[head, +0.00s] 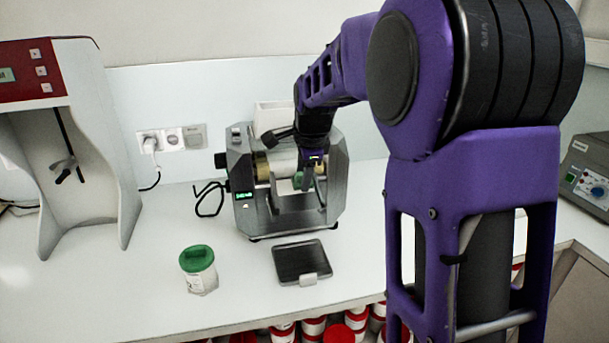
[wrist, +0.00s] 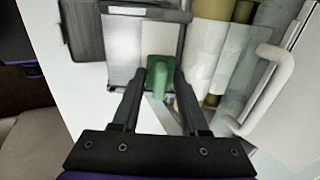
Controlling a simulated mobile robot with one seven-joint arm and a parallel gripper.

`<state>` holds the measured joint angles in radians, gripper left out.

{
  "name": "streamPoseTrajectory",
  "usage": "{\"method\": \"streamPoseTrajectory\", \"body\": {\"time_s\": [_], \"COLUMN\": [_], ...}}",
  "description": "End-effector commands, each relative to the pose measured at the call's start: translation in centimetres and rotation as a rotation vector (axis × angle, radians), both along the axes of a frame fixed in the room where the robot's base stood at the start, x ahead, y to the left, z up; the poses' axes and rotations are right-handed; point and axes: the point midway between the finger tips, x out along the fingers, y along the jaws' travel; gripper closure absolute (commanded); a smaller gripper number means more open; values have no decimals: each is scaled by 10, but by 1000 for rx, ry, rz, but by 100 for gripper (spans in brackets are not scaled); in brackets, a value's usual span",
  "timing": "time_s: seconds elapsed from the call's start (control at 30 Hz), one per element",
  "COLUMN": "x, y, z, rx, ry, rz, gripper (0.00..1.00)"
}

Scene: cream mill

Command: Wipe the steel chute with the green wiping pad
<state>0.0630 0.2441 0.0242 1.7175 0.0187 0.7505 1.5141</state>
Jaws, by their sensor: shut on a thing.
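The green wiping pad (wrist: 159,77) is between the fingertips of my gripper (wrist: 160,82), which is shut on it. The steel chute (head: 297,207) is at the front of the mill, just below my gripper. In the wrist view the bright steel plate of the chute (wrist: 122,45) lies beside and beyond the pad. A pale patch borders the pad there. I cannot tell whether the pad touches the steel.
The mill (head: 241,178) has pale rollers (wrist: 208,50) close beside the pad. A dark tray (head: 301,260) and a green-lidded jar (head: 198,268) stand on the white bench in front. A red and white machine (head: 90,150) stands at left. A grey instrument (head: 587,180) is at far right.

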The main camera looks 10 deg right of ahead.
Motion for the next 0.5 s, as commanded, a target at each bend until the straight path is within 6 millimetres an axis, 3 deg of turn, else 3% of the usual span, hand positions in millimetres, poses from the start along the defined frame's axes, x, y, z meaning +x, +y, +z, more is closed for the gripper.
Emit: {"method": "streamPoseTrajectory", "body": {"time_s": [0.5], "x": [-28], "y": [0], "z": [-14], "rx": [0], "ry": [1], "rz": [0], "gripper": [100]}}
